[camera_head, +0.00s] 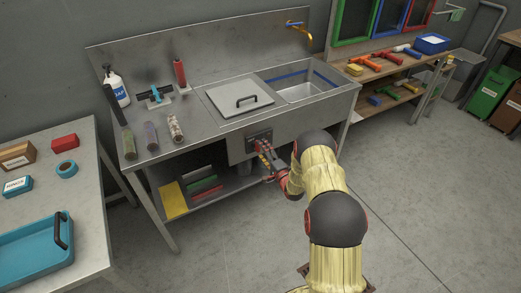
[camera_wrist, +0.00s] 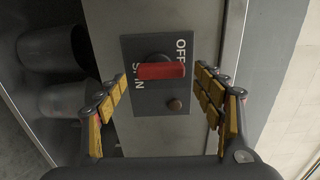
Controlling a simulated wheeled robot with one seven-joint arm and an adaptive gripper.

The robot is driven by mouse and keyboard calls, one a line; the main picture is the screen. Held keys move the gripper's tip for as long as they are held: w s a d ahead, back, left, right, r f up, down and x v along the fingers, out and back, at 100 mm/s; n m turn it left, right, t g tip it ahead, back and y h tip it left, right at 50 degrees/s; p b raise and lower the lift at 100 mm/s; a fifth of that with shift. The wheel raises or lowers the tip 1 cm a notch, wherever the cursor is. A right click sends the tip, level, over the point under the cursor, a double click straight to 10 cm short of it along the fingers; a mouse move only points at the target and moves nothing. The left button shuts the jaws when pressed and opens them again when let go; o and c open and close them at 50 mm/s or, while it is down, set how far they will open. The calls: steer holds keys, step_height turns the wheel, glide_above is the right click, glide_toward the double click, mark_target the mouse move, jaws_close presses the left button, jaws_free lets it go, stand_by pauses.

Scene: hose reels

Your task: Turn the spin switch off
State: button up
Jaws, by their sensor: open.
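The spin switch is a red bar handle (camera_wrist: 160,71) on a dark panel marked OFF and SPIN (camera_wrist: 150,110). In the wrist view the bar lies crosswise, with SPIN by its left end and OFF by its right end. My gripper (camera_wrist: 160,84) is open, one finger on each side of the panel, with the bar between them in the picture. I cannot tell whether a finger touches it. In the head view the panel (camera_head: 258,138) is on the front of the steel sink unit, and my gripper (camera_head: 264,152) is in front of it, hiding the handle.
A small round brown knob (camera_wrist: 176,103) is beside the bar on the panel. Above are a lidded basin (camera_head: 238,97) and an open sink (camera_head: 304,92). A lower shelf (camera_head: 215,192) holds coloured items. A table with a blue tray (camera_head: 35,247) stands at left; floor at right is clear.

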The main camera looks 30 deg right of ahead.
steer(key=s, duration=1)
steer(key=shift+d, duration=0.15)
